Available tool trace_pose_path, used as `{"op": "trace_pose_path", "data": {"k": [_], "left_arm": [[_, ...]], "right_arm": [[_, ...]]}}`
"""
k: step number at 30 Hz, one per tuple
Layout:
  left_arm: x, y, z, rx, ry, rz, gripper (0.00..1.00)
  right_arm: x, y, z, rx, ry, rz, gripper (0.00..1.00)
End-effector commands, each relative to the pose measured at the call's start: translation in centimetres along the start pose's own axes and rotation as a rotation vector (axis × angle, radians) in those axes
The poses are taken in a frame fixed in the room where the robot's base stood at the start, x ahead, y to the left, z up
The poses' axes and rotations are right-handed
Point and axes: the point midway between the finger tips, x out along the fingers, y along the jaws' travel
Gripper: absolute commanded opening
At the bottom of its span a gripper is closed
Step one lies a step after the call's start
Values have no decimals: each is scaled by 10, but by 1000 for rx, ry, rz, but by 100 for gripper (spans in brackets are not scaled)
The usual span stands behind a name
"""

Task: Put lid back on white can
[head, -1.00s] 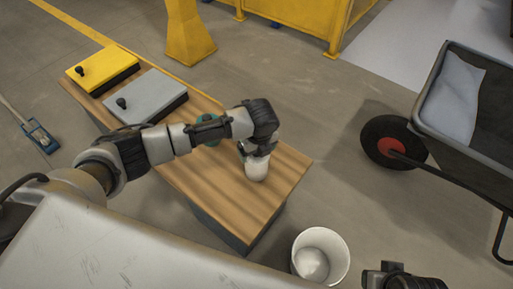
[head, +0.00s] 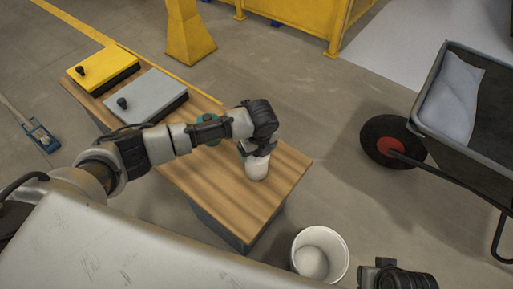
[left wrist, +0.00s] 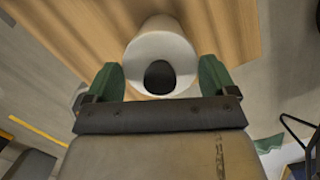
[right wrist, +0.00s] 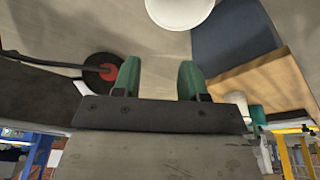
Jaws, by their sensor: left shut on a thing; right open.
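The white can (head: 257,168) stands upright near the right end of the wooden table. My left gripper (head: 255,150) is at its top from above, shut on it. In the left wrist view the two green fingers (left wrist: 160,82) lie on either side of the can's white round top (left wrist: 160,46), which has a dark oval (left wrist: 160,77) in it. I cannot tell whether that oval is a lid's knob or an opening, and I see no separate lid. My right gripper (right wrist: 157,80) is open and empty, off the table; part of it shows at the bottom right of the head view.
The wooden table (head: 225,195) also bears a yellow box (head: 95,63), a grey box (head: 145,92) and a teal thing partly behind my arm (head: 208,142). A white bucket (head: 339,254) stands on the floor in front. A wheelbarrow (head: 425,110) is at the right.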

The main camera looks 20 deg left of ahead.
Motion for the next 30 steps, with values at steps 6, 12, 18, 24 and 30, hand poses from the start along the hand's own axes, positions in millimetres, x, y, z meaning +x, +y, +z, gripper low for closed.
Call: {"op": "trace_pose_path", "data": {"k": [6, 12, 18, 24, 30], "left_arm": [[0, 0, 0, 0, 0, 0, 62], [0, 0, 0, 0, 0, 0, 62], [0, 0, 0, 0, 0, 0, 62], [1, 0, 0, 0, 0, 0, 62], [1, 0, 0, 0, 0, 1, 62]], "right_arm": [[0, 0, 0, 0, 2, -1, 43], [-1, 0, -1, 0, 4, -1, 43], [-1, 0, -1, -1, 6, 0, 43], [4, 1, 0, -5, 1, 2, 43], [10, 2, 3, -7, -8, 4, 43]]}}
